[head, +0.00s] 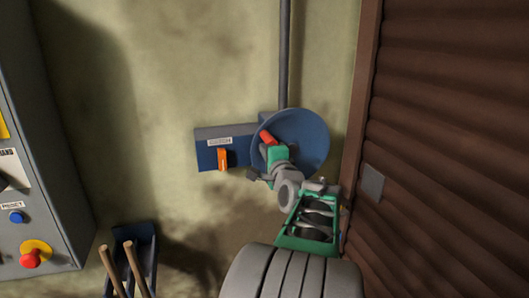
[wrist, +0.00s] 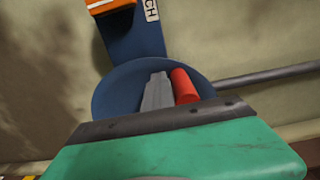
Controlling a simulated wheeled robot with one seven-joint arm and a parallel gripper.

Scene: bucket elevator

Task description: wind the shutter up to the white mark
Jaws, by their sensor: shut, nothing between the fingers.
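The blue winding wheel (head: 312,140) is a round dish on the wall, with a red handle (head: 267,137) standing out from it. Both also show in the wrist view, the wheel (wrist: 112,100) behind and the red handle (wrist: 184,86) in front. My gripper (head: 277,154) is in front of the wheel, close beside the red handle. In the wrist view its grey fingers (wrist: 157,92) are together, just left of the handle, and not around it. I cannot tell whether they touch it. The brown slatted shutter (head: 450,130) fills the right side. No white mark is visible.
A blue box (head: 207,150) with an orange lever (head: 222,159) adjoins the wheel's left. A grey pipe (head: 285,55) rises above. A control cabinet (head: 50,170) stands at left, with a blue bin (head: 147,255) holding wooden handles beside it. A grey plate (head: 371,184) sits near the shutter's edge.

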